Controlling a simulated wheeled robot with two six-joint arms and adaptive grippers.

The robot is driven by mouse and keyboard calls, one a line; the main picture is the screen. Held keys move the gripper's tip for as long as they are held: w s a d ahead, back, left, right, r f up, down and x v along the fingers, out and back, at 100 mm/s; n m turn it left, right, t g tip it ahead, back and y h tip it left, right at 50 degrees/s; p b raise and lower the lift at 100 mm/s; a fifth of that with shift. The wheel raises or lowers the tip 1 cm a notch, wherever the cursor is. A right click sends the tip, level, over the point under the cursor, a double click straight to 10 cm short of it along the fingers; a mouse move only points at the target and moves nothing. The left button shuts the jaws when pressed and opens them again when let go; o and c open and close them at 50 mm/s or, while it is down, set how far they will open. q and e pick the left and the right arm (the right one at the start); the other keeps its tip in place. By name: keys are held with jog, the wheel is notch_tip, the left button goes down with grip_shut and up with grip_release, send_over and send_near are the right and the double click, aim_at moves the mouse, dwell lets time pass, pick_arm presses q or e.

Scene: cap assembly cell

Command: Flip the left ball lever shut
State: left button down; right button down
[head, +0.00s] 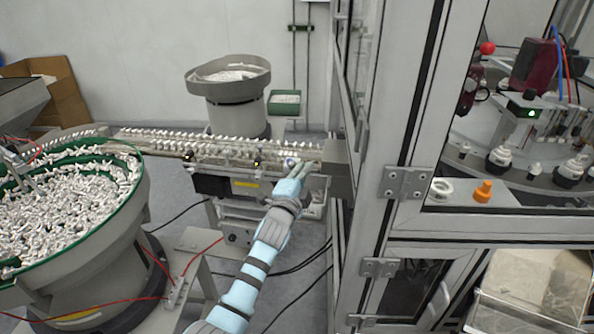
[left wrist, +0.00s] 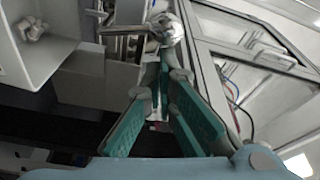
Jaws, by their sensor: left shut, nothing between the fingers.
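In the left wrist view a shiny silver ball (left wrist: 168,28) sits at the end of a short metal rod (left wrist: 122,29), just beyond my left fingertips. In the head view a small pale ball (head: 289,162) shows at the feeder track, right by the fingertips. My left gripper (head: 300,170) reaches in over the right end of the track. It is shut with nothing between its green-padded fingers, which also show in the left wrist view (left wrist: 162,82). I cannot tell whether the fingers touch the ball. My right gripper is not in view.
A green-rimmed bowl (head: 136,203) full of white parts stands at left. A second bowl feeder (head: 232,88) stands behind the track (head: 150,140). The cabinet frame (head: 405,140) rises close to the right of my arm. A red ball (head: 487,48) shows inside the cabinet.

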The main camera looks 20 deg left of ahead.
pick_arm(q)
jog(key=shift+a, duration=0.1)
dwell(0.3)
jog(key=s+d+p, duration=0.1)
jog(key=s+d, duration=0.3)
jog(key=s, duration=0.4)
jog(key=shift+s+d+r, duration=0.15)
jog(key=shift+d+r, duration=0.1)
dwell(0.4)
